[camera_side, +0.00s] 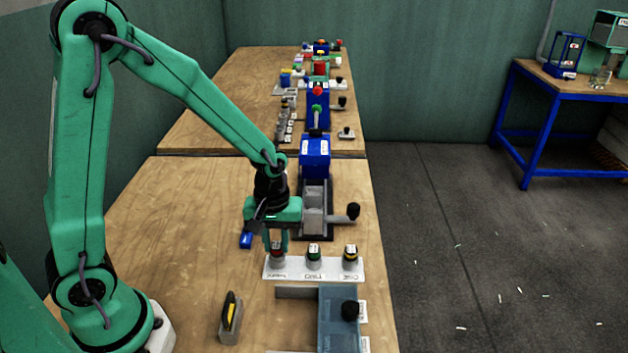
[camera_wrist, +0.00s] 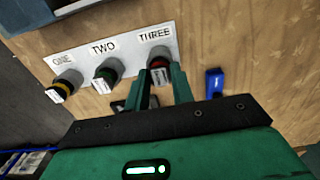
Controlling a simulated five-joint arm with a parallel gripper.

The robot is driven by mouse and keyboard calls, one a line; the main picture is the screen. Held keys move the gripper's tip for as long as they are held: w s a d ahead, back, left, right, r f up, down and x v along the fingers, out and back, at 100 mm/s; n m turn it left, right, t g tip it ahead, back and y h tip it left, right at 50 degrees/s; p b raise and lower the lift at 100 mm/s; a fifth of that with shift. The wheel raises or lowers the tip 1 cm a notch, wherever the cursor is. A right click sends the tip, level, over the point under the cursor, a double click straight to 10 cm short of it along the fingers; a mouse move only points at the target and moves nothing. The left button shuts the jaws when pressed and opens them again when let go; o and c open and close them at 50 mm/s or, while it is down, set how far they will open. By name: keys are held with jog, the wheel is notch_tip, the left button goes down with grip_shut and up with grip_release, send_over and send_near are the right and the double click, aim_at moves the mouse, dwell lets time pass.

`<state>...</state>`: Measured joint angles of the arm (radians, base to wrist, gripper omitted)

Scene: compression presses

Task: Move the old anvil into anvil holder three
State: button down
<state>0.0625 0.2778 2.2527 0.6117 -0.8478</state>
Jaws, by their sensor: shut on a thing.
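A white holder strip labelled ONE, TWO and THREE (camera_side: 330,272) lies on the bench; it also shows in the wrist view (camera_wrist: 125,50). A red-banded anvil (camera_wrist: 160,62) with a white label is at position THREE. My gripper (camera_side: 277,248) points down there, its fingers closed around this anvil. In the wrist view, my gripper (camera_wrist: 162,74) partly hides it, and I cannot tell whether it is fully seated. Which one is called old cannot be read.
A blue press (camera_side: 315,157) with a grey body and black-knobbed handle (camera_side: 352,211) stands behind the strip. A blue-grey fixture (camera_side: 338,320) is in front. A small blue block (camera_side: 246,240) and a grey block with a yellow-black top (camera_side: 230,315) lie left.

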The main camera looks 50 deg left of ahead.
aim_at(276, 245)
jog(key=shift+f, duration=0.35)
jog(key=c, duration=1.1)
grip_release()
jog(key=shift+r, duration=3.85)
